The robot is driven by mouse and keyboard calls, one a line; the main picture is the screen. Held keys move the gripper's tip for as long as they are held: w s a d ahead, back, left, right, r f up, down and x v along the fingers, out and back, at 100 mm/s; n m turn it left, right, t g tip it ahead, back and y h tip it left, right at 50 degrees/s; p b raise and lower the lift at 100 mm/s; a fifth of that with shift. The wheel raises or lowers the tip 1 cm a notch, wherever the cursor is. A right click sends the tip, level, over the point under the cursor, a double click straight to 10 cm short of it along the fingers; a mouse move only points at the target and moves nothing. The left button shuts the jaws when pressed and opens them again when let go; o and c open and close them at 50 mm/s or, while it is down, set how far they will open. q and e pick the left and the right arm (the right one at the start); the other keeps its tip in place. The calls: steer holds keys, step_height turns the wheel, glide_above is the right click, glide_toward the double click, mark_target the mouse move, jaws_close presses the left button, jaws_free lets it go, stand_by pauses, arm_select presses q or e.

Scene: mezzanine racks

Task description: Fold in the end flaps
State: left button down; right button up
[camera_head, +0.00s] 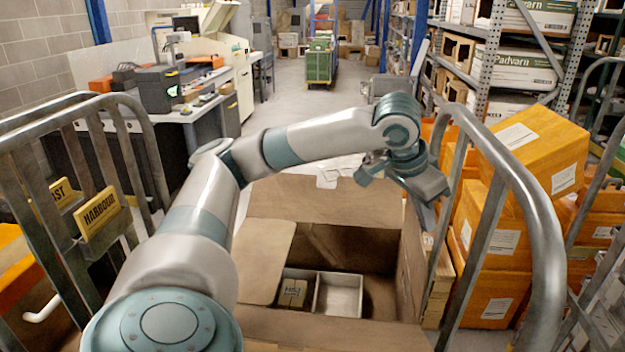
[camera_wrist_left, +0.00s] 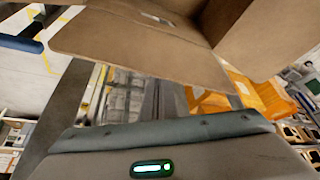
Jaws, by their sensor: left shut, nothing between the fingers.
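An open cardboard box (camera_head: 330,325) stands low in the middle of the head view. Its left end flap (camera_head: 255,262) lies inward over the left part of the opening. The far flap (camera_head: 320,197) is spread outward, and the right end flap (camera_head: 411,255) stands roughly upright. My left gripper (camera_head: 431,215) is shut and empty, pointing down by the top of the right flap; contact is unclear. A cardboard flap (camera_wrist_left: 140,45) fills the top of the left wrist view. My right gripper is out of view.
Metal cage rails stand at left (camera_head: 125,165) and right (camera_head: 535,215). Orange cartons (camera_head: 535,150) are stacked close on the right, behind the rail.

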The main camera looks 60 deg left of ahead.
arm_select(q)
steer(key=s+a, duration=0.6)
steer(key=s, duration=0.1)
steer(key=shift+s+p, duration=0.2)
steer(key=shift+p, duration=0.2)
stand_by(1.0)
steer(key=shift+a, duration=0.1)
step_height(320, 180, up, 7)
steer(key=p, duration=0.8)
steer(key=shift+p, duration=0.3)
steer(key=shift+a, duration=0.1)
